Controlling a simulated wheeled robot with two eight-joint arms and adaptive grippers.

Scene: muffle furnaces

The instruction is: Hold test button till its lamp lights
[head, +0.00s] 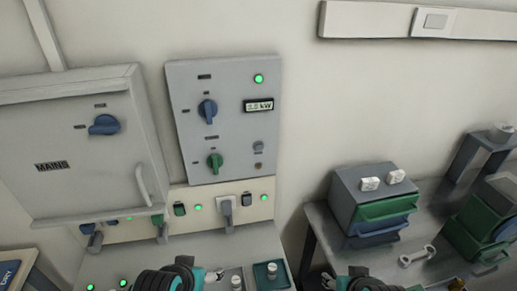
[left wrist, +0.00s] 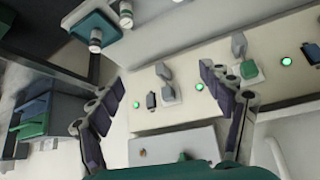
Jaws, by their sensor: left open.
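The grey control panel (head: 230,120) hangs on the wall in the head view. On its lower right are a small grey round fitting (head: 258,146) and, below it, a small brownish round fitting (head: 258,166). Their labels are too small to read, and neither glows. The brownish one also shows in the upside-down left wrist view (left wrist: 142,153). My left gripper (left wrist: 161,78) is open and empty, its fingers spread before the wall strip under the panel. In the head view it is low, below the panel. My right gripper (head: 335,279) is at the bottom edge, partly cut off.
The panel also bears a lit green lamp (head: 258,78), a blue knob (head: 207,110), a kW display (head: 258,106) and a green knob (head: 215,160). A socket strip (head: 265,207) with plugs runs below. The mains box (head: 70,150) is left; a drawer unit (head: 345,205) stands right.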

